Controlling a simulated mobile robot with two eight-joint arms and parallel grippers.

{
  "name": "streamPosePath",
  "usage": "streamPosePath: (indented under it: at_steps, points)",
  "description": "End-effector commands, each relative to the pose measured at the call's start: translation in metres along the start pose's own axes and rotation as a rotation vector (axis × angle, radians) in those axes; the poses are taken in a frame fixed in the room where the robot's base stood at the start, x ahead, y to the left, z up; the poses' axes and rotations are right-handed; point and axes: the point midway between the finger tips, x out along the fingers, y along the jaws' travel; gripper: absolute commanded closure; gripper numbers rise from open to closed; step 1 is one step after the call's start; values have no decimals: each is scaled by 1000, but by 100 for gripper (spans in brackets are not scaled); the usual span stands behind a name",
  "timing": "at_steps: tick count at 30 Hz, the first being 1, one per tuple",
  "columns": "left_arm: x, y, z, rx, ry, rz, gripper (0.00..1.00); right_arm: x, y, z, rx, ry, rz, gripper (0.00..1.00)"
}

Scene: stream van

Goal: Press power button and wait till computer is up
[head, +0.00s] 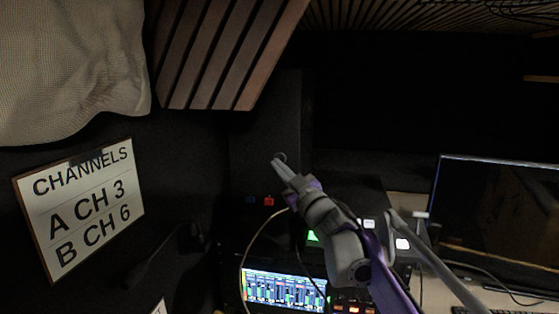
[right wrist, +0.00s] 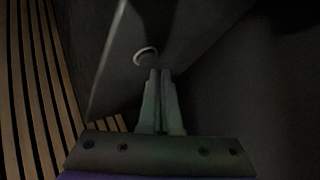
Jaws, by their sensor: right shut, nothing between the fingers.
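A pale ring, seemingly the power button (head: 280,156), shows on a dark panel just beyond the tips of my right gripper (head: 276,164). In the right wrist view the ring (right wrist: 146,56) is just above and left of the shut fingertips (right wrist: 160,72). The fingers are together and empty. I cannot tell whether they touch the ring. The computer monitor (head: 500,215) at the right is dark, showing no picture. My left gripper is not in view.
A lit audio mixer screen (head: 284,288) stands below, with lit buttons and cables around it. A "CHANNELS" sign (head: 82,205) hangs at left. Wood slats (head: 225,50) and a pale cloth-like shape (head: 70,65) are above. A keyboard (head: 505,311) is at lower right.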

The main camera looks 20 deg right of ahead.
Motion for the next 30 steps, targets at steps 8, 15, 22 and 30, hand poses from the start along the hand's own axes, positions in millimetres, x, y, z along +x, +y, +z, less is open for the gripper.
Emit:
streamPosePath:
  at_steps: [8,15,22,30]
  points:
    - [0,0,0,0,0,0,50,0,0,0,0,0,0,100]
    - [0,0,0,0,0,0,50,0,0,0,0,0,0,100]
    - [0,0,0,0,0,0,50,1,1,0,0,0,0,100]
    - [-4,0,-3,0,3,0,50,6,5,4,0,0,1,100]
